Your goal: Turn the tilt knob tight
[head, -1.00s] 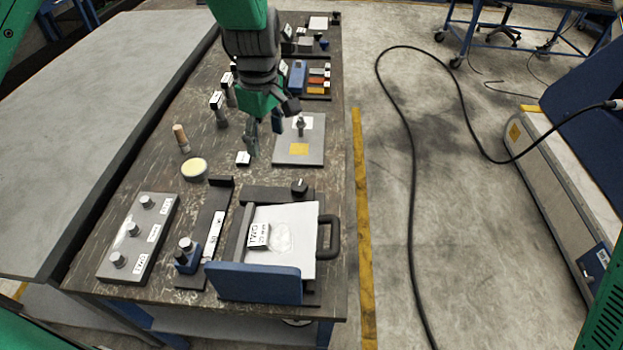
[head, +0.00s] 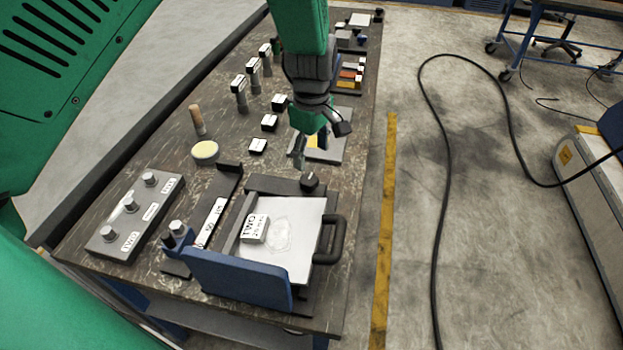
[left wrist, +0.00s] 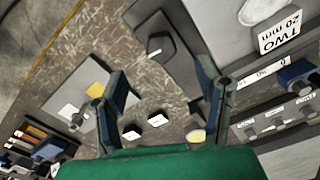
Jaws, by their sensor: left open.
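A small black knob (head: 309,181) stands on a dark plate at the far end of the fixture, behind the white board. It also shows as a black knob (left wrist: 160,46) with a faceted outline in the left wrist view. No label naming it the tilt knob is readable. My left gripper (head: 299,152) points down just behind and above the knob, apart from it. In the left wrist view my left gripper (left wrist: 166,90) has its two fingers wide apart with nothing between them, and the knob lies beyond the gap. My right gripper is not in view.
The fixture has a white board (head: 285,240) with a block marked TWO, a blue front plate (head: 238,279) and a black handle (head: 330,240). A grey panel with several knobs (head: 137,215) lies left. A yellow-topped round dish (head: 205,152) and small labelled blocks stand behind.

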